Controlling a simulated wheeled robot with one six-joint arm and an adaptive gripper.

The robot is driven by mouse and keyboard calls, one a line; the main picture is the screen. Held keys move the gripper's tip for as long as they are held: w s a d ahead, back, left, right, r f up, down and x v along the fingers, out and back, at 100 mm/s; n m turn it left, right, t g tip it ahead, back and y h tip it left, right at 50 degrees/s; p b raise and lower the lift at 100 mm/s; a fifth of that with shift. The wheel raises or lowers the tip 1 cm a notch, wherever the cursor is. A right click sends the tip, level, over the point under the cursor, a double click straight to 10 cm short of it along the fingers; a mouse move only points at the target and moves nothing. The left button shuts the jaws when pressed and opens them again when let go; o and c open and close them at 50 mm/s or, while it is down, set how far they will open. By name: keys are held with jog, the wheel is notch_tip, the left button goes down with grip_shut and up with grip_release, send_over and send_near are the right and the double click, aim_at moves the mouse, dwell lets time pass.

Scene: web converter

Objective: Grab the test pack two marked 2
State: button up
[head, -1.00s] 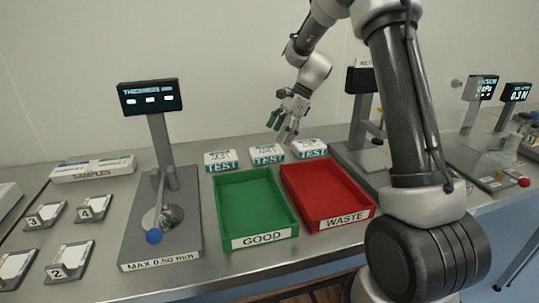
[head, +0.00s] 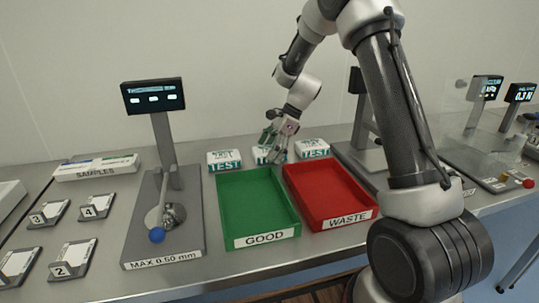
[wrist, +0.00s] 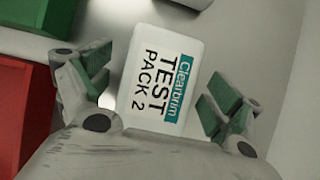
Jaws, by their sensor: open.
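The test pack marked 2 (wrist: 158,82) is white with a teal band and reads "Clearbrim TEST PACK 2" in the wrist view. In the head view it is the middle pack (head: 262,154) of three behind the trays, partly hidden by my gripper. My gripper (head: 273,143) is open above it. In the wrist view my gripper's fingers (wrist: 155,85) are spread to either side of the pack, with gaps between fingers and pack. I cannot tell the exact height of the fingertips.
Other test packs stand left (head: 224,160) and right (head: 312,149) of it. The green GOOD tray (head: 267,242) and red WASTE tray (head: 350,220) lie in front. A thickness gauge (head: 160,240) is at left and another device's base (head: 362,160) at right.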

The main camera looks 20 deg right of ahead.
jog(key=shift+f, duration=0.25)
jog(key=shift+c, duration=0.4)
jog(key=c, duration=1.1)
